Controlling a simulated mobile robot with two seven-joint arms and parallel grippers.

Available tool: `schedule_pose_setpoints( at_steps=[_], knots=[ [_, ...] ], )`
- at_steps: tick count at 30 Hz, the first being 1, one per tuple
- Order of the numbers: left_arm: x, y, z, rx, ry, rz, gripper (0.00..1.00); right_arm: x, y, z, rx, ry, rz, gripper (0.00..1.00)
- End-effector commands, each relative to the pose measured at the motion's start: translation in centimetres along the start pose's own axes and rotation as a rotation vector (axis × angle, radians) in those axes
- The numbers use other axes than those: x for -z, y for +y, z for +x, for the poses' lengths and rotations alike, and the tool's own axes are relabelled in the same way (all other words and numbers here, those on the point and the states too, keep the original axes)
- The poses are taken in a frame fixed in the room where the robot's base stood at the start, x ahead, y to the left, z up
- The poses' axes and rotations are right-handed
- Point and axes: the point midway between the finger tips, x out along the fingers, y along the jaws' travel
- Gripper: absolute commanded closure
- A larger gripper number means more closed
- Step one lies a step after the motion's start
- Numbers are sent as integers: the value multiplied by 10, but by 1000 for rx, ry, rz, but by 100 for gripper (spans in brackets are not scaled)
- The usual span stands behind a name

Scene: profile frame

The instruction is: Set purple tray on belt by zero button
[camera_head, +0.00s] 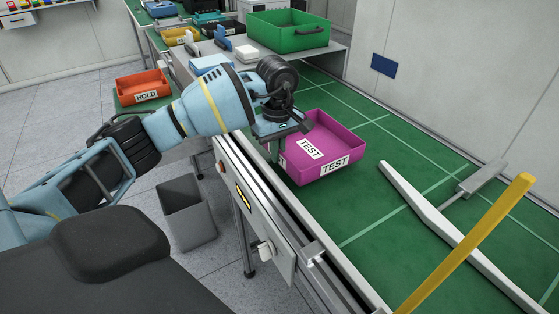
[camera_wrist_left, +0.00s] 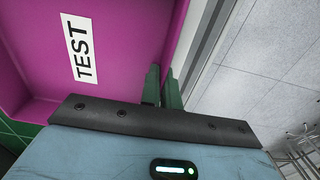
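The purple tray (camera_head: 342,145), labelled TEST, is over the green belt (camera_head: 365,236) close to its near-left edge. I cannot tell whether its base touches the belt. My left gripper (camera_head: 277,150) is at the tray's left wall. In the left wrist view its green fingers (camera_wrist_left: 162,88) are close together, one on each side of the purple wall (camera_wrist_left: 180,42), and look shut on it. An orange-red button (camera_head: 221,167) sits on the belt's side frame; I cannot read which button it is. My right gripper is not in view.
A white bar (camera_head: 440,225) and a yellow bar (camera_head: 470,240) cross the belt at the right. A green crate (camera_head: 289,32) stands behind. An orange HOLD tray (camera_head: 143,87) is at the left, and a grey bin (camera_head: 188,212) is on the floor. Bare belt lies in front of the tray.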

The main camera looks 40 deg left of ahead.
Motion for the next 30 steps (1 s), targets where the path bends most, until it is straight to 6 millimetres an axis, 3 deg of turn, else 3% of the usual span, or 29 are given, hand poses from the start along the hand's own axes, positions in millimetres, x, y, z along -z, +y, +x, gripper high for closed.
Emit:
schedule_pose_setpoints(
  at_steps=[6,14,26,28,30],
  knots=[
    [0,8,-1,-4,1,-1,100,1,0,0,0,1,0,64],
    [0,6,33,-3,0,1,100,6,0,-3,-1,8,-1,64],
    [0,6,38,-3,0,1,100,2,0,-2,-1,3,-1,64],
    [0,6,38,-1,0,1,88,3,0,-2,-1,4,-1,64],
    [0,6,38,-1,0,1,88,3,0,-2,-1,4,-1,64]
  ],
)
